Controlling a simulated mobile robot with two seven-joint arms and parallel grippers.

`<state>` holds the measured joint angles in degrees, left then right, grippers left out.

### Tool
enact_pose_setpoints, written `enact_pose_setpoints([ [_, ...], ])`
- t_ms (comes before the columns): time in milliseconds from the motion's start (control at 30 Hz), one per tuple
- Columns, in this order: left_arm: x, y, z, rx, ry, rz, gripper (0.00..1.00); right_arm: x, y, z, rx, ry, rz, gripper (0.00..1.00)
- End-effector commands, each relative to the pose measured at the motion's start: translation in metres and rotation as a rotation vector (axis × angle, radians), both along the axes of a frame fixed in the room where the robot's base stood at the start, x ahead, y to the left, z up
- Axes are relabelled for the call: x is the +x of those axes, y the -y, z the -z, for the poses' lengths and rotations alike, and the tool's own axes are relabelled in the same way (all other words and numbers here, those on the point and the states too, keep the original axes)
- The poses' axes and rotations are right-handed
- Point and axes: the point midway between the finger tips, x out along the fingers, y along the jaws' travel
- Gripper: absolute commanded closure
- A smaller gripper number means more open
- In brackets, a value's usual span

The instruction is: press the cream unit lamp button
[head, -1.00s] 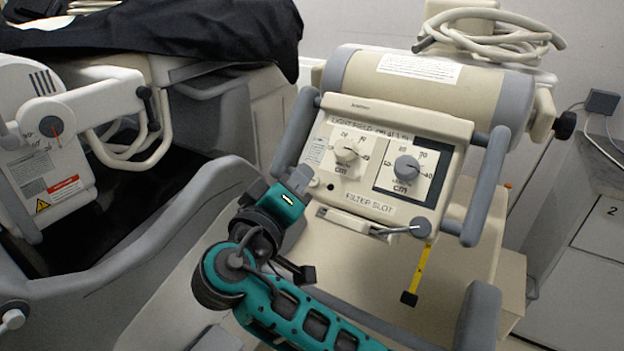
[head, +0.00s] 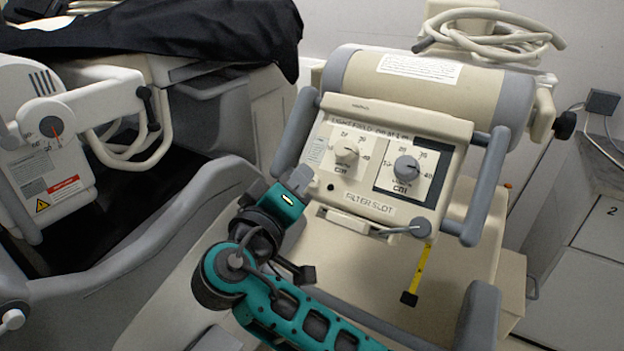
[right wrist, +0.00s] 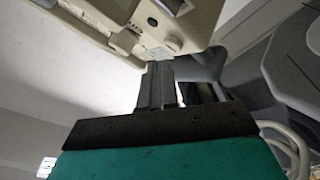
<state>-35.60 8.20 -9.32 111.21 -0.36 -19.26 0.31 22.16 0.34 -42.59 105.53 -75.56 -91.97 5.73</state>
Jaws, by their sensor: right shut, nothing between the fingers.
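The cream unit (head: 395,150) has a tilted front panel with two knobs and a filter slot label. It also shows at the top of the right wrist view (right wrist: 185,25). A small dark round button (head: 331,187) sits low on the panel's left side, below the white knob (head: 347,150). My right gripper (head: 301,177) is shut and empty at the panel's lower left edge, just left of the button. In the right wrist view its shut fingers (right wrist: 158,68) point at the unit's corner; I cannot tell whether they touch it. My left gripper is not in view.
A grey side handle (head: 294,135) of the unit rises close behind my right gripper. A second grey handle (head: 487,187) is on the right. A yellow tape (head: 422,270) hangs below the panel. Another cart (head: 45,150) with a black cover (head: 190,35) stands at left.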

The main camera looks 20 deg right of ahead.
Motion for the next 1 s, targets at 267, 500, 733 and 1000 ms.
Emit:
enact_pose_setpoints([
  [267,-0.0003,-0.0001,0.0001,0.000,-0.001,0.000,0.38,0.0000,0.0000,0.0000,0.000,0.000,0.000,1.00],
  [500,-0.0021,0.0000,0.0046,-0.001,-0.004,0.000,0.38,0.0018,0.0025,0.0039,0.000,0.000,0.000,1.00],
  [733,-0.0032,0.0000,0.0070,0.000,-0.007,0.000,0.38,0.0038,0.0049,0.0061,0.000,0.000,0.000,1.00],
  [1000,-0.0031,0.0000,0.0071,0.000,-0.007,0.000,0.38,0.0039,0.0050,0.0063,0.000,0.000,0.000,1.00],
])
